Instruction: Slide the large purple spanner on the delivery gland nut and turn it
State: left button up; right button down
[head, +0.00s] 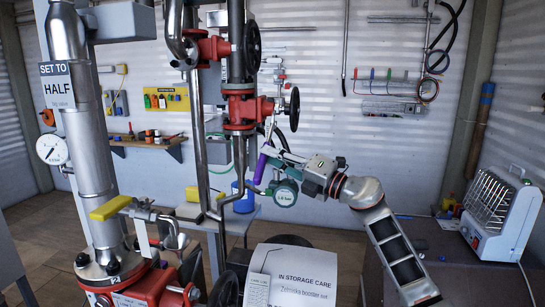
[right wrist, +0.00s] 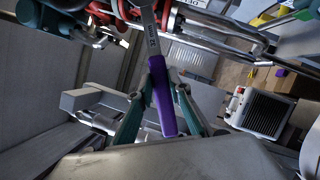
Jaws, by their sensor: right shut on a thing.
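My right gripper (head: 272,170) is shut on the purple handle of the spanner (head: 260,168), at the middle of the head view, below the red valves. In the right wrist view the purple handle (right wrist: 161,97) lies between the teal fingers, and its marked steel shank (right wrist: 152,38) runs up to the top edge. The spanner's jaw end is cut off there, so I cannot tell whether it is on a nut. The red valve body (head: 240,106) with a black handwheel (head: 294,109) is above the gripper. I cannot make out which part is the delivery gland nut. My left gripper is not in view.
A second red valve (head: 212,48) with a black handwheel sits higher on the pipes. Steel pipes stand close left of the spanner. A white sign (head: 296,277) reading "IN STORAGE CARE" is below. A white heater (head: 497,210) stands on the right bench.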

jog(key=shift+w+r, duration=0.1)
jog(key=shift+w, duration=0.1)
dwell(0.5)
jog(key=w+r+m+g+h+p, duration=0.1)
jog(key=w+r+m+h, duration=0.1)
jog(key=r+m, duration=0.3)
jog(key=w+r+m+g+h+p, duration=0.1)
jog(key=r+m, duration=0.5)
jog(key=r, duration=0.7)
jog(key=shift+w+d+g+h, duration=0.3)
jog(key=shift+w+d+h, duration=0.2)
jog(key=shift+w, duration=0.25)
dwell(3.2)
